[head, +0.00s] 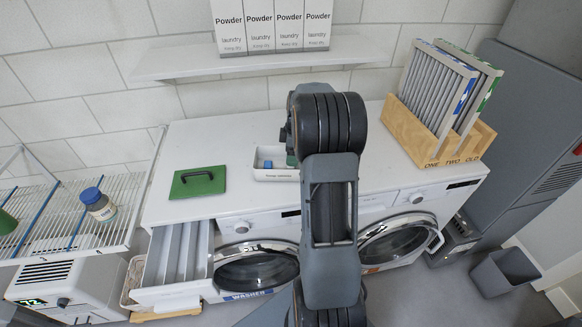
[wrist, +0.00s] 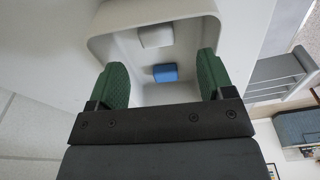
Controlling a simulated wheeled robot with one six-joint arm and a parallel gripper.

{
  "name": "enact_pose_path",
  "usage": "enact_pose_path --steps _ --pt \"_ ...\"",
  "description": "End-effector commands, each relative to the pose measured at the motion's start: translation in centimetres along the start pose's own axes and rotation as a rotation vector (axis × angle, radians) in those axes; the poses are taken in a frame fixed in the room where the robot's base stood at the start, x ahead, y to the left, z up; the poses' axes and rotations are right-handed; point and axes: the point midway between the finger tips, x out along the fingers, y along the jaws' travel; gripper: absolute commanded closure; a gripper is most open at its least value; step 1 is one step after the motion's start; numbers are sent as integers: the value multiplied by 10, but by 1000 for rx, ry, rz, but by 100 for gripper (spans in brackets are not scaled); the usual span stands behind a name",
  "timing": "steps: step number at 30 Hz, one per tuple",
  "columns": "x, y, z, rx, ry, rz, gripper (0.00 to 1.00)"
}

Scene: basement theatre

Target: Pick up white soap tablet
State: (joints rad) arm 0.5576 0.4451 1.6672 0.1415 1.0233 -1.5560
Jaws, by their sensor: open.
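A white soap tablet (wrist: 156,37) lies in a white open tray (wrist: 105,22), near its far wall in the wrist view. A blue tablet (wrist: 165,73) lies apart from it, closer to my gripper. My gripper (wrist: 162,62) is open and empty, its green fingers on either side of the blue tablet as seen from the wrist. In the head view the tray (head: 276,174) stands on the white machine top, and the blue tablet (head: 267,164) shows inside. I cannot make out the white tablet there; my arm hides the tray's right part and my fingers.
A green panel with a handle (head: 198,182) lies left of the tray, behind an open drawer (head: 178,258). A wooden rack of filters (head: 430,135) stands at the right. A shelf of powder boxes (head: 265,64) hangs above at the back.

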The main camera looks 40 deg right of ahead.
Motion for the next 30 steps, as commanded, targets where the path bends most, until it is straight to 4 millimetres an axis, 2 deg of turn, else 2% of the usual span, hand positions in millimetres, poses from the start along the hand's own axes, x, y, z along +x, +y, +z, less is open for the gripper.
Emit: enact_pose_path --steps 5,12,15,24,30 --pt "10 1 1 1 0 -2 26" --pt "42 3 3 0 -1 -3 26" --pt "50 3 3 0 -1 -2 26" --pt "54 4 3 0 0 1 26" --pt "54 4 3 0 0 1 43"
